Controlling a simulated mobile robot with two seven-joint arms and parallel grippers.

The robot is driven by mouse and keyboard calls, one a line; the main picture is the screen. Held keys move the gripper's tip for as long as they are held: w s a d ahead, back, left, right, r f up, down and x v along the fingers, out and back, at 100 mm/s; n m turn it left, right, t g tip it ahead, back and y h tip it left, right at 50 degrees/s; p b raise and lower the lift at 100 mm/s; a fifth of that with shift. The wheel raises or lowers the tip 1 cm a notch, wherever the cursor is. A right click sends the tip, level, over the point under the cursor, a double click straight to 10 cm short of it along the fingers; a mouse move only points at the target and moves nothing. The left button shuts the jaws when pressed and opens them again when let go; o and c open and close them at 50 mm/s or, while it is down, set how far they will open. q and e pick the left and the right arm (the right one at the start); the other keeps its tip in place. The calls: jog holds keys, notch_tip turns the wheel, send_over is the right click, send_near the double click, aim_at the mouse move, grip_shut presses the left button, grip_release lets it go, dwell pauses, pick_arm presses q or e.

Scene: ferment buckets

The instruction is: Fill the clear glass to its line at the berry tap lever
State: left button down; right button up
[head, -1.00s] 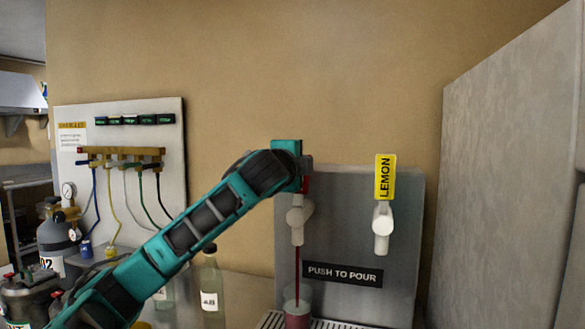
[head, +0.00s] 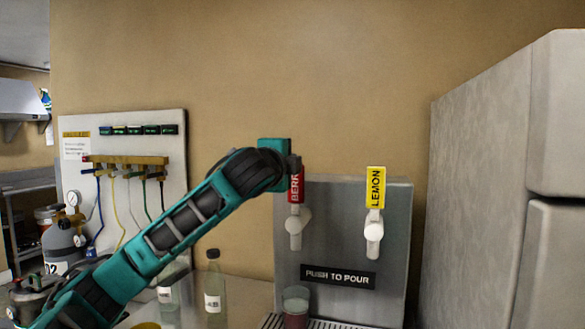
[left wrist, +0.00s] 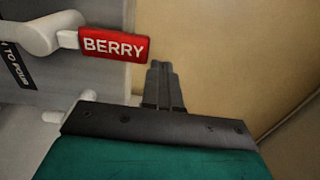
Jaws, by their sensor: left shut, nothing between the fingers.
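The berry tap lever (head: 296,190) has a red handle and stands upright, partly hidden by my left gripper (head: 294,163). In the left wrist view the red BERRY handle (left wrist: 113,45) lies left of the shut fingertips (left wrist: 160,70), with a gap between them. The gripper is shut and empty. The clear glass (head: 296,294) stands under the berry spout with red liquid in its lower part; its upper part looks clear. No stream shows from the spout. The fill line cannot be made out. My right gripper is not in view.
The lemon tap (head: 375,190) with a yellow handle is to the right on the grey panel. The drip tray (head: 330,323) lies below. A bottle (head: 214,288) stands left of the dispenser, and a tall grey cabinet (head: 480,200) stands on the right.

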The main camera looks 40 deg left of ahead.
pick_arm(q)
jog(key=s+d+r, duration=0.2)
jog(key=s, duration=0.3)
jog(key=shift+d+r, duration=0.25)
jog(key=shift+d, duration=0.1)
jog(key=shift+s, duration=0.1)
dwell(0.6)
